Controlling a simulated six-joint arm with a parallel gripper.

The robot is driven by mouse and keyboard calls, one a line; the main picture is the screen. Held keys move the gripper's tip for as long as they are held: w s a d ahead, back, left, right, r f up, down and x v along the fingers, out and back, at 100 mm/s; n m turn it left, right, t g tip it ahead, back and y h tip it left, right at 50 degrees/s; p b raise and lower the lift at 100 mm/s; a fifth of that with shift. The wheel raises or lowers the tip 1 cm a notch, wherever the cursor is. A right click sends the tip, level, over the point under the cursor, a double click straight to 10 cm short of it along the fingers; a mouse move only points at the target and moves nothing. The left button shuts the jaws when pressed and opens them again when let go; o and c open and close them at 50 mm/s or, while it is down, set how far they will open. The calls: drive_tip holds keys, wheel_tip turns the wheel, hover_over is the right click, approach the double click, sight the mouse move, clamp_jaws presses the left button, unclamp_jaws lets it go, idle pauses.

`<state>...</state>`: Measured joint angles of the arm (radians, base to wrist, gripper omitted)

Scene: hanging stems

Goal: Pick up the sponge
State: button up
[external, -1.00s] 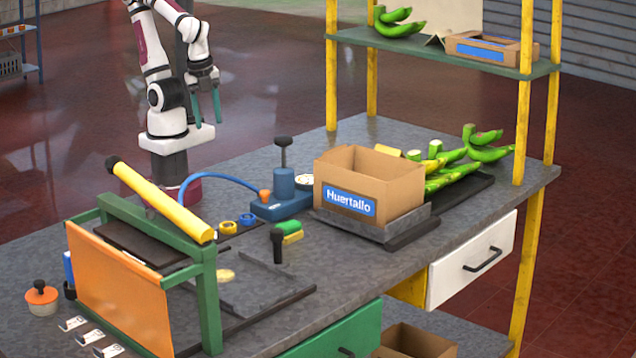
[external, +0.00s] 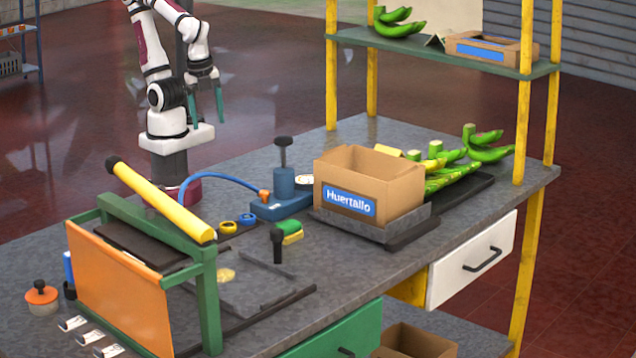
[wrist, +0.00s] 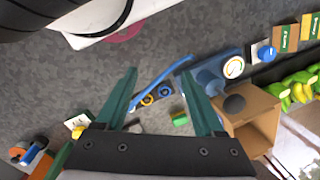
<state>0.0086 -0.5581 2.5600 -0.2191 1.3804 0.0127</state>
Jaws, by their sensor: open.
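The sponge (external: 290,233) is a small block with a green top and a yellow body. It lies on the grey workbench in the external view, just behind a black-knobbed post. In the wrist view its green top (wrist: 180,120) shows between my fingers, well below them. My gripper (external: 206,106) is open and empty, raised high at the back left of the bench, far from the sponge. Its two teal fingers (wrist: 158,85) stand wide apart in the wrist view.
A cardboard box labelled Huertallo (external: 340,199) stands right of the sponge, with green bananas (external: 455,170) beyond. A blue device (external: 284,200) with a hose is behind the sponge. A green frame with a yellow roller (external: 165,203) stands at left. Tape rolls (external: 246,219) lie nearby.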

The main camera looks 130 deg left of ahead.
drive_tip(key=shift+o, duration=1.4)
drive_tip(key=m+h, duration=0.2)
drive_tip(key=m, duration=1.1)
hover_over(287, 224)
wheel_tip(287, 224, down, 8)
drive_tip(key=r, duration=0.1)
wheel_tip(287, 224, down, 14)
drive_tip(key=shift+f, duration=0.25)
